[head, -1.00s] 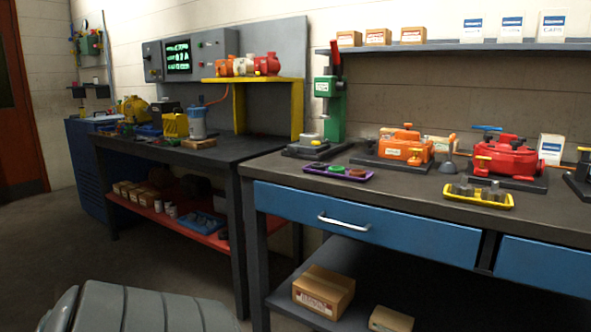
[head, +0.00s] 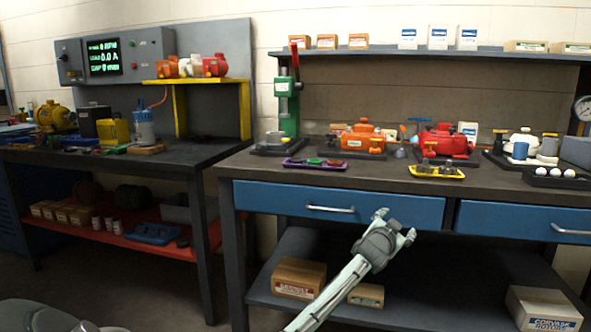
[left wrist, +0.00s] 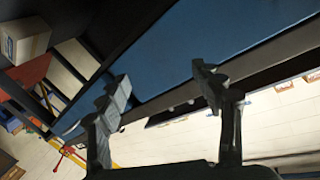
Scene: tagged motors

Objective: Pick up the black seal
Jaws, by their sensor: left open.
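A purple tray (head: 315,167) sits near the front edge of the right workbench in the head view. It holds small round parts: a green one (head: 314,162), a red one (head: 335,162) and, at the left, a dark one (head: 297,162) that may be the black seal; it is too small to be sure. My left gripper (head: 397,224) is open and empty, in front of the blue drawers, below and right of the tray. Its two spread fingers (left wrist: 160,80) show in the left wrist view with nothing between them. My right gripper is not in view.
The workbench (head: 385,183) also carries a green press (head: 287,108), an orange pump (head: 362,138), a red pump (head: 442,143) and a yellow tray (head: 437,175). The blue drawer (head: 340,207) has a protruding handle. Cardboard boxes (head: 299,278) stand on the lower shelf.

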